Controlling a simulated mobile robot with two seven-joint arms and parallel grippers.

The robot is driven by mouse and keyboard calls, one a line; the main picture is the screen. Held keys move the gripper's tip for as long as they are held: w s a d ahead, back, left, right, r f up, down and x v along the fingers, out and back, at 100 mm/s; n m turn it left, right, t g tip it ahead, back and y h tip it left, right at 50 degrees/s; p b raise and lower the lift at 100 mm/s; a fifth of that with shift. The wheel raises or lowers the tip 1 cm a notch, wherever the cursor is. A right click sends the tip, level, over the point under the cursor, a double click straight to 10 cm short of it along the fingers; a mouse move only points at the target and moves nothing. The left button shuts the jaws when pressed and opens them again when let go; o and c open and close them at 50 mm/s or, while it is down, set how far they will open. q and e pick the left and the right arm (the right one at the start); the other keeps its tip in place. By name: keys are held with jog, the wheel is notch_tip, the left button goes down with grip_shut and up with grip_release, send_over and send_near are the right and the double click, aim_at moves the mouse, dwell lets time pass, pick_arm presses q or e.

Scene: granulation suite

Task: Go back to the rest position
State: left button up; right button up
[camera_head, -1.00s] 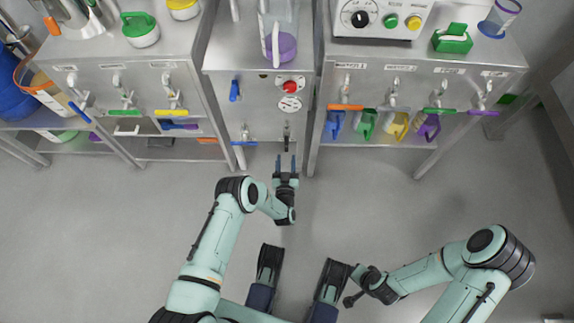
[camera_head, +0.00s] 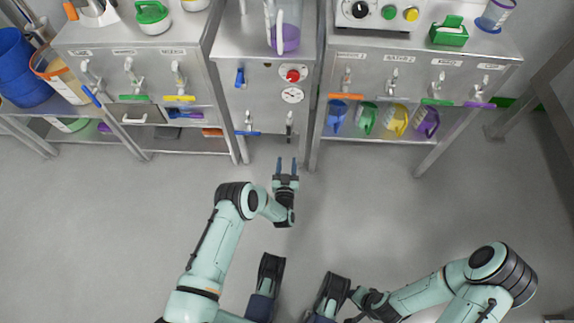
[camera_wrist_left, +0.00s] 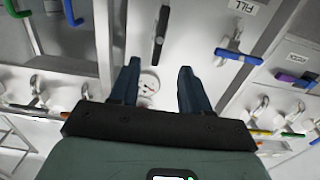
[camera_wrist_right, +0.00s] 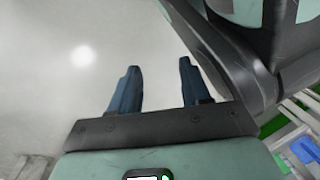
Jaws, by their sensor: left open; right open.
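My left gripper (camera_head: 286,166) is open and empty over the floor, just in front of the middle steel cabinet (camera_head: 262,110). In the left wrist view its two blue fingers (camera_wrist_left: 157,88) stand apart with nothing between them, with the cabinet front and its round gauge beyond. My right arm (camera_head: 430,293) is bent low at the right of the head view, and its gripper's fingertips are hard to make out there. In the right wrist view the right gripper (camera_wrist_right: 154,85) is open and empty, with bare grey floor beyond.
Steel benches with taps stand along the back. The right bench (camera_head: 400,65) has coloured jugs on its lower shelf, including a yellow jug (camera_head: 396,120). A green-lidded container (camera_head: 152,16) stands on the left bench. The grey floor (camera_head: 120,220) around my arms is clear.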

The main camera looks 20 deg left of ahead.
dwell(0.4)
pick_arm(q)
jog(key=s+d+r+g+h+p, duration=0.1)
jog(key=s+r+g+p, duration=0.5)
jog(key=s, duration=0.7)
jog(key=s+d+r+g+h+p, duration=0.2)
jog(key=s+r+g+h+p, duration=0.2)
jog(key=s, duration=1)
jog(key=s+d+r+g+h+p, duration=0.2)
jog(key=s+r+g+p, duration=0.6)
jog(key=s+p, duration=0.5)
notch_tip(320, 180, up, 3)
jog(key=shift+s+f+n+h+p, duration=0.1)
jog(key=shift+s+n+h+p, duration=0.3)
jog(key=shift+s+h, duration=0.2)
pick_arm(e)
jog(key=s+a+r+g, duration=0.1)
jog(key=s+a+r, duration=0.1)
jog(key=r, duration=1.1)
jog(key=s+a+r+n+y, duration=0.1)
jog(key=a+r, duration=0.3)
jog(key=r, duration=0.9)
jog(key=shift+s+a+r+g+y, duration=0.2)
jog(key=shift+s+g+y, duration=0.15)
jog(key=shift+s, duration=0.2)
jog(key=shift+d, duration=0.1)
